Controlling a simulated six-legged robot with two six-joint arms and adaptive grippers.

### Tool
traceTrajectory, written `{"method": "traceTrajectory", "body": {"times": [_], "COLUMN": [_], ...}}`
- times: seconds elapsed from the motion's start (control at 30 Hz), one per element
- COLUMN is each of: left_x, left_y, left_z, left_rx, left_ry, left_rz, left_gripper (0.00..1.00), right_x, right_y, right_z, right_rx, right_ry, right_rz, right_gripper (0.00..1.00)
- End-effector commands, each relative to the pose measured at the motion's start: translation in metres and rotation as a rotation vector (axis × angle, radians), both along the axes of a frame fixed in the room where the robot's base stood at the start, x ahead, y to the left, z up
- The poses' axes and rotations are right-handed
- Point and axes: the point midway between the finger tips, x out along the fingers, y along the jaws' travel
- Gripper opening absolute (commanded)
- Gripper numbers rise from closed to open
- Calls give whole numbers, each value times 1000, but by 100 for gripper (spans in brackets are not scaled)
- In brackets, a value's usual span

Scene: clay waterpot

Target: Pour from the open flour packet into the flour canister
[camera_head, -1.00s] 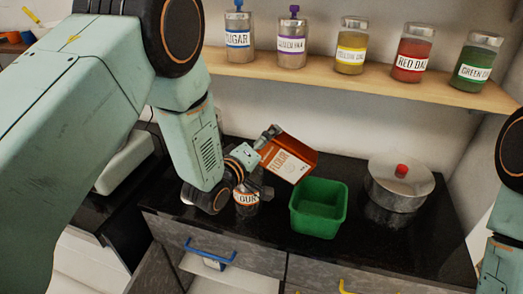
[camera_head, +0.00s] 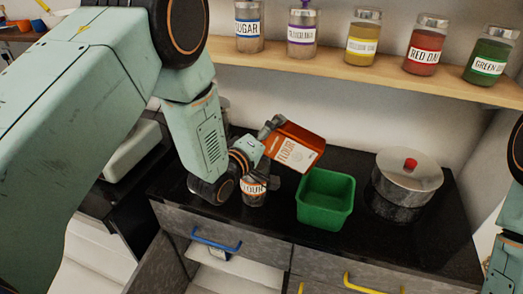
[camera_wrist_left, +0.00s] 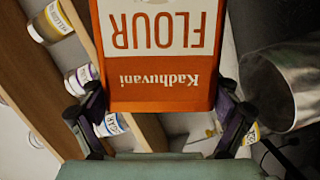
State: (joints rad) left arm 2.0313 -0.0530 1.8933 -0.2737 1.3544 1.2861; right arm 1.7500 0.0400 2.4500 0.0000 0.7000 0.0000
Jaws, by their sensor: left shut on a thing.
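The flour packet (camera_head: 298,152) is orange with a white label. My left gripper (camera_head: 268,135) is shut on it and holds it tilted above the counter. The packet also fills the top middle of the left wrist view (camera_wrist_left: 157,60), its lettering upside down between the fingers (camera_wrist_left: 160,112). The flour canister (camera_head: 254,191), with a white label, stands on the counter below the gripper, partly hidden by my left wrist. The packet is above and to the right of it in the head view. No flour is seen falling. My right gripper is out of view.
A green bin (camera_head: 326,203) stands right of the canister, close below the packet. A lidded pot (camera_head: 405,182) with a red knob stands further right. A shelf (camera_head: 365,72) with several labelled jars runs behind.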

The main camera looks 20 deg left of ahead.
Motion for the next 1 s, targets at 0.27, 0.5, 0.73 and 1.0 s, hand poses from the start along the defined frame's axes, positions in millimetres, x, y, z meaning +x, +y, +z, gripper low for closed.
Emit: {"method": "traceTrajectory", "body": {"times": [0.27,0.5,0.73,1.0], "left_x": [1,1,1,1], "left_y": [5,5,5,7], "left_z": [4,5,5,5], "left_rx": [-99,-121,-120,-158], "left_ry": [0,1,1,3], "left_rz": [2,0,1,0], "left_gripper": [26,26,26,26], "right_x": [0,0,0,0], "right_y": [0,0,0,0], "right_z": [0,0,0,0], "right_rx": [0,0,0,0], "right_ry": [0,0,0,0], "right_rz": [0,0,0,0], "right_gripper": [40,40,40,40]}}
